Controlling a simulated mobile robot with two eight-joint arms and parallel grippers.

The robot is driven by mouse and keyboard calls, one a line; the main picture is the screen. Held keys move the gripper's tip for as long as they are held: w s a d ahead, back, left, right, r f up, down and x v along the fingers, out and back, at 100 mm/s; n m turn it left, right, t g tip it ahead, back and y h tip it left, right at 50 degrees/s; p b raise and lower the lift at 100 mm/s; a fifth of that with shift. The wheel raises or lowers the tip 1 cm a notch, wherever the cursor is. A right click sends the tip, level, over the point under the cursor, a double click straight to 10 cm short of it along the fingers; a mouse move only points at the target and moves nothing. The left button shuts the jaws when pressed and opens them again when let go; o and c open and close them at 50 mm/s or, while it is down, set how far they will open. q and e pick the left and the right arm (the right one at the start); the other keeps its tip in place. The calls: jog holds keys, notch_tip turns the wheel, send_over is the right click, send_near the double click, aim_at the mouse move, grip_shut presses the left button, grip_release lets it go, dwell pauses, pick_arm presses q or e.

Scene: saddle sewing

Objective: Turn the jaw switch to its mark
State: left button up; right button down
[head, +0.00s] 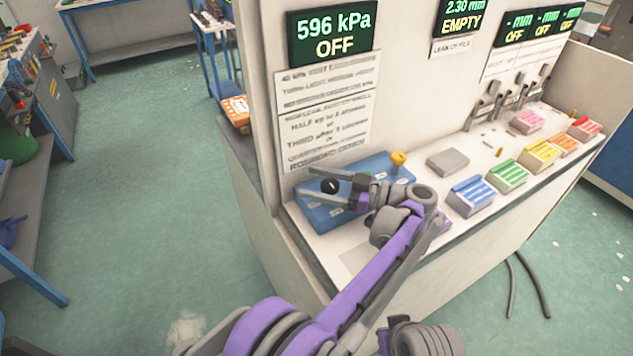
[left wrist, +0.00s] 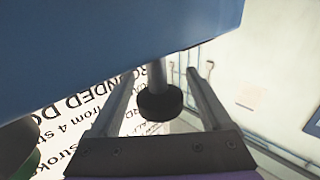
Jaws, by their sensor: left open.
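A black round knob (head: 330,186), which looks like the jaw switch, sits on the blue box (head: 316,217) on the bench. My left gripper (head: 305,181) is open, with one finger on each side of the knob. In the left wrist view the knob (left wrist: 160,104) and its stem stand between the two fingers (left wrist: 164,75), with gaps visible on both sides. The blue box (left wrist: 100,45) fills the top of that view. The switch's mark cannot be made out. My right gripper is not in view.
A yellow knob (head: 398,158) stands up at the back of the blue box. A grey block (head: 447,162) and several coloured blocks lie to the right. The wall behind carries a display (head: 333,35) reading 596 kPa OFF and a printed sheet (head: 327,125).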

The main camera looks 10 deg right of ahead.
pick_arm(q)
notch_tip(320, 180, up, 10)
jog(key=shift+p, duration=0.3)
dwell(0.5)
